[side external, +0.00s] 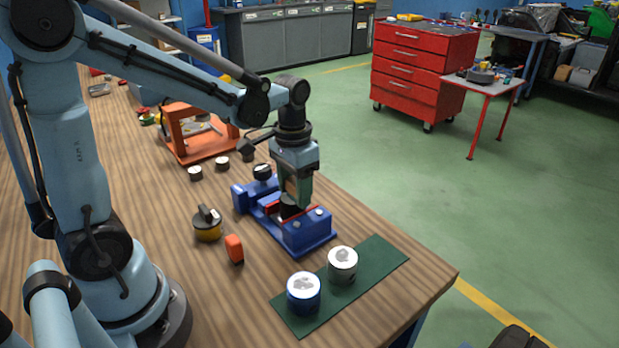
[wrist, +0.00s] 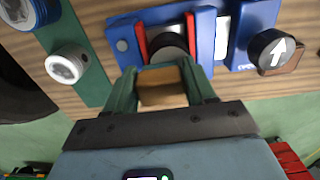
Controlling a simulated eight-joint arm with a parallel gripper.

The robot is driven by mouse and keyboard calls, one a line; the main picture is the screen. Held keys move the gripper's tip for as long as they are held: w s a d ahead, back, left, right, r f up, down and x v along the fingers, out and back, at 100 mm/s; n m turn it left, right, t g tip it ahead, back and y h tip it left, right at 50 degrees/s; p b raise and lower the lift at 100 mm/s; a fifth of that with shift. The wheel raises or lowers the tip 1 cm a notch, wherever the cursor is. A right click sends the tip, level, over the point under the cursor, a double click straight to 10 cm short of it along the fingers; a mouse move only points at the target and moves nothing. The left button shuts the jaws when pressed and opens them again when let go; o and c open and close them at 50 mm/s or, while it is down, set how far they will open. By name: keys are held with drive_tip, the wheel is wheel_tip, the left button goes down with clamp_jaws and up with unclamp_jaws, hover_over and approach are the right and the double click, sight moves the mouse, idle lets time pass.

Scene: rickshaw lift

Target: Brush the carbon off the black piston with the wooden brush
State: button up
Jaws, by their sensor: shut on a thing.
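My gripper (wrist: 162,88) is shut on the wooden brush, whose brown wooden block (wrist: 163,90) shows between the green fingers. In the side view my gripper (side external: 293,192) points down over the blue vise (side external: 305,235). A dark round part (wrist: 168,45) is just below the wood, between the vise's red jaws; I cannot tell if it belongs to the brush.
A blue piston (side external: 303,296) with a patched top stands beside it on the mat (side external: 385,262). An orange press (side external: 200,145) is further back. The vise has a black arrow knob (wrist: 275,48).

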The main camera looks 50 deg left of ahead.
drive_tip(key=shift+w+d, duration=0.2)
drive_tip(key=shift+d, duration=0.65)
drive_tip(key=shift+s+a, duration=0.25)
drive_tip(key=shift+a, duration=0.1)
drive_tip(key=shift+s+a, duration=0.2)
drive_tip(key=shift+a, duration=0.65)
drive_tip(key=shift+s+a, duration=0.2)
drive_tip(key=shift+a, duration=0.65)
drive_tip(key=shift+s+a, duration=0.2)
drive_tip(key=shift+a, duration=0.65)
drive_tip(key=shift+w+d, duration=0.2)
drive_tip(key=shift+d, duration=0.55)
drive_tip(key=shift+w+d, duration=0.15)
drive_tip(key=shift+d, duration=0.6)
drive_tip(key=shift+w+d, duration=0.2)
drive_tip(key=shift+d, duration=0.55)
drive_tip(key=shift+w+d, duration=0.15)
drive_tip(key=shift+d, duration=0.55)
drive_tip(key=shift+a+r, duration=0.1)
drive_tip(key=shift+r, duration=4.05)
